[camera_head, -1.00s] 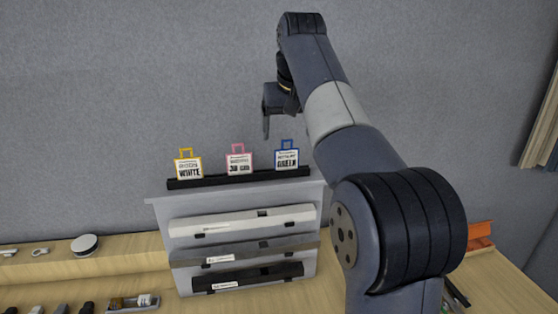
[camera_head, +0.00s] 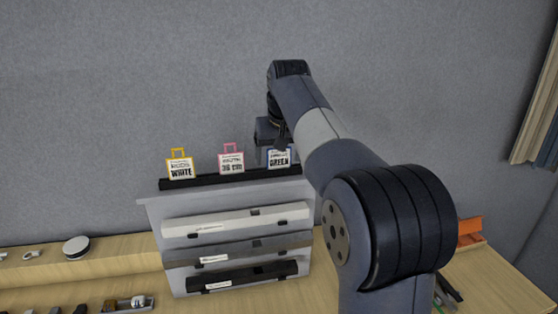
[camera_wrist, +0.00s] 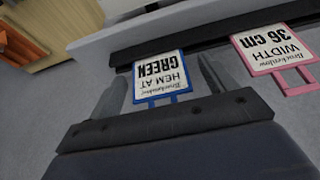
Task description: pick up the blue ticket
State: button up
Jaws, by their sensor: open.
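The blue ticket (camera_head: 279,159) stands at the right end of the black rail on top of the grey stand. Its card reads "HEM AT GREEN", and its blue handle is hidden behind my gripper (camera_head: 267,155) in the head view. In the wrist view the blue ticket (camera_wrist: 161,77) shows upside down, its blue handle pointing toward the gripper base. My gripper (camera_wrist: 160,90) is open, with one finger on each side of the ticket. I cannot tell whether either finger touches it.
A pink ticket (camera_head: 231,162) and a yellow ticket (camera_head: 180,167) stand left of it on the black rail (camera_head: 206,182). White, grey and black bars hang on the stand (camera_head: 155,215) below. An orange tray (camera_head: 470,230) lies at right. The wall is behind.

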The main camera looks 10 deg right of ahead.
jog(key=c, duration=1.1)
jog(key=shift+r, duration=0.15)
